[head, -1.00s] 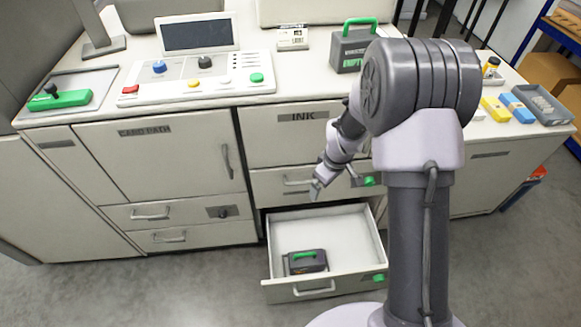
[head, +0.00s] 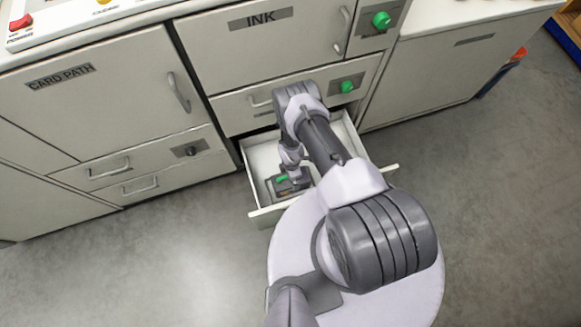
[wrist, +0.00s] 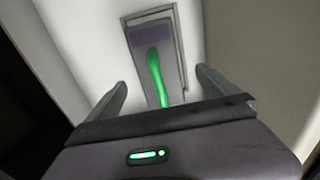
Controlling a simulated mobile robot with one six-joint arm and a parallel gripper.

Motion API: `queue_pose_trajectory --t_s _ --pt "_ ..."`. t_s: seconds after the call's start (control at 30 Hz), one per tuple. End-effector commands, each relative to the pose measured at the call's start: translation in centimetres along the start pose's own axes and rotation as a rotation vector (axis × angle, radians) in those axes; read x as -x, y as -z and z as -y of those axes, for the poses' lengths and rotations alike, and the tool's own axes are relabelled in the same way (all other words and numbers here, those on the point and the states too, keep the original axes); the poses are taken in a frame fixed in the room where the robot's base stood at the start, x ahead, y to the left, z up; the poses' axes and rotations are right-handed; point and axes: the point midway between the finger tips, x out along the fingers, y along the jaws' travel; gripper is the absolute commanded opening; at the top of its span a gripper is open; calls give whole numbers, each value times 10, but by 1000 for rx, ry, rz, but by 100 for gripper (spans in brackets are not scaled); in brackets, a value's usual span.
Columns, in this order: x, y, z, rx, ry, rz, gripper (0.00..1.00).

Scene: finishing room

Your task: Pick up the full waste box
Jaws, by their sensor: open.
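The waste box (head: 274,188) is a dark grey box with a green handle, lying inside the open lower drawer (head: 262,157). Whether it is full does not show. In the wrist view the box (wrist: 172,28) lies ahead, with its green handle (wrist: 155,70) running between the two fingers. My gripper (wrist: 162,85) is open, one finger on each side of the handle and apart from it. In the head view my gripper (head: 294,178) is over the box, and my arm hides part of the box and drawer.
The grey floor (head: 130,270) at left is clear.

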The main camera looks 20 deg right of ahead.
Motion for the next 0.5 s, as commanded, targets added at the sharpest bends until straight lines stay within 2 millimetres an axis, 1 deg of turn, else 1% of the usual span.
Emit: queue_pose_trajectory --t_s 0.2,0.3,0.37,0.5 --pt "-41 1 -2 -2 0 0 98" --pt "-53 1 -2 -2 1 0 98" --pt "-56 1 -2 -2 1 0 98" --pt "-52 1 -3 -1 0 0 98"
